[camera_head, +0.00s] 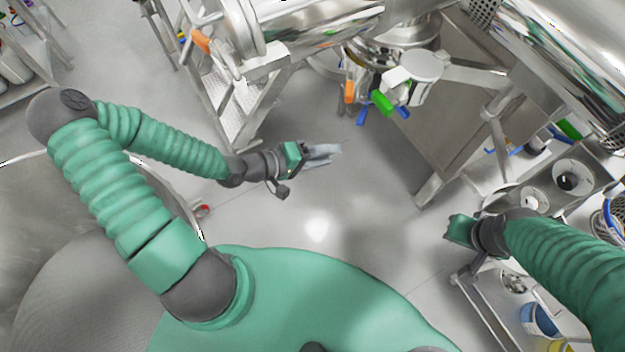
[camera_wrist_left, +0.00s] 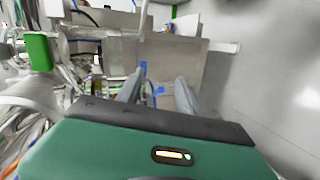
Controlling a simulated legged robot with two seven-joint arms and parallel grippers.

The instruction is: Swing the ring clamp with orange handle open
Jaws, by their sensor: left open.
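Two orange handles show in the head view. One orange handle (camera_head: 201,41) is by the steel ring at the end of a horizontal cylinder, upper left. Another orange handle (camera_head: 349,91) hangs under the steel vessel at top centre, beside green (camera_head: 382,102) and blue handles (camera_head: 363,114). I cannot tell which belongs to the ring clamp. My left gripper (camera_head: 325,153) is open and empty, below and apart from the hanging handles. Its parted fingers (camera_wrist_left: 158,85) show in the left wrist view. My right gripper (camera_head: 458,230) is at the right; its fingers cannot be made out.
A steel cabinet (camera_head: 430,130) stands right of the vessel. A lower-right trolley (camera_head: 480,308) holds containers, near my right arm. A metal stepped frame (camera_head: 235,105) stands at upper left. The floor (camera_head: 330,210) between is clear. A green block (camera_wrist_left: 39,52) shows in the wrist view.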

